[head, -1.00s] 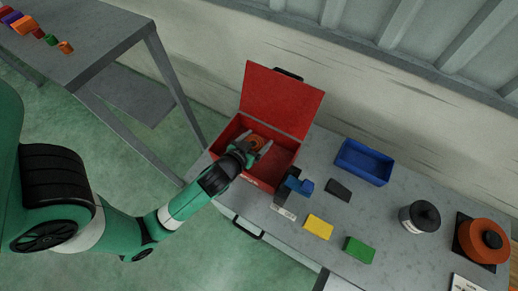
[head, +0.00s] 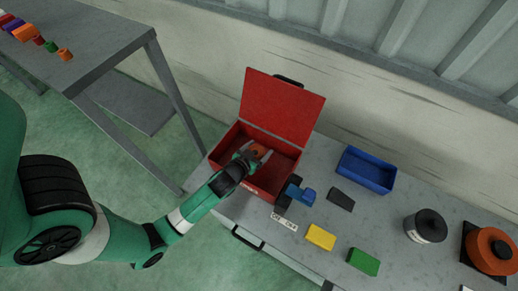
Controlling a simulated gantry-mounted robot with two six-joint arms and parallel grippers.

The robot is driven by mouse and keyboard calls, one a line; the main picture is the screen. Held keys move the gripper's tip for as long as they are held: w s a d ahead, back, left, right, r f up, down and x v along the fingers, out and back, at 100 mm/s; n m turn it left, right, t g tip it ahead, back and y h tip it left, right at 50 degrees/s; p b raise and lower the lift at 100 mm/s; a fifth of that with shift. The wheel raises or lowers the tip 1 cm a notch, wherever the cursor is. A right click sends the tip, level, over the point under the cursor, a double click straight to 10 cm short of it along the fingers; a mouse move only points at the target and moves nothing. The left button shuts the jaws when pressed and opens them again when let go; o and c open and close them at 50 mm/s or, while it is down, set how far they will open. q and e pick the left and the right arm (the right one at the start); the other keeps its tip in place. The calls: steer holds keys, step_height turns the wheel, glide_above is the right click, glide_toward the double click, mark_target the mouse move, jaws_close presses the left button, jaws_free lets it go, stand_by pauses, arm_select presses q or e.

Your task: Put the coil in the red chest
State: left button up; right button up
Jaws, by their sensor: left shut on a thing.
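The red chest (head: 228,148) stands on the grey bench with its lid raised at the back. The coil (head: 258,152) is a small orange piece, partly hidden between the grey fingers of my left gripper (head: 256,154). My left gripper is shut on the coil, with its fingers over the chest's open compartment, reaching in from the front left. I cannot tell whether the coil touches the chest floor. My right gripper is not in view.
Right of the chest are a blue-and-black tool (head: 297,192), a blue bin (head: 366,170), a dark block (head: 341,199), a yellow block (head: 320,237) and a green block (head: 363,262). A black-lidded canister (head: 426,226) and an orange spool (head: 491,250) stand farther right. Another table (head: 105,38) is upper left.

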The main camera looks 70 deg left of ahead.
arm_select(q)
steer(key=shift+f+b, duration=0.4)
steer(key=shift+f, duration=0.15)
steer(key=o, duration=1.4)
steer(key=shift+c, duration=0.2)
steer(key=shift+r, duration=0.1)
steer(key=shift+r+p, duration=0.35)
steer(key=shift+p, duration=0.1)
steer(key=shift+r+p, duration=0.5)
steer(key=shift+r, duration=0.05)
steer(key=v, duration=1.1)
steer(key=shift+s+d, duration=0.25)
steer(key=shift+s, duration=0.15)
steer(key=shift+w+f, duration=0.1)
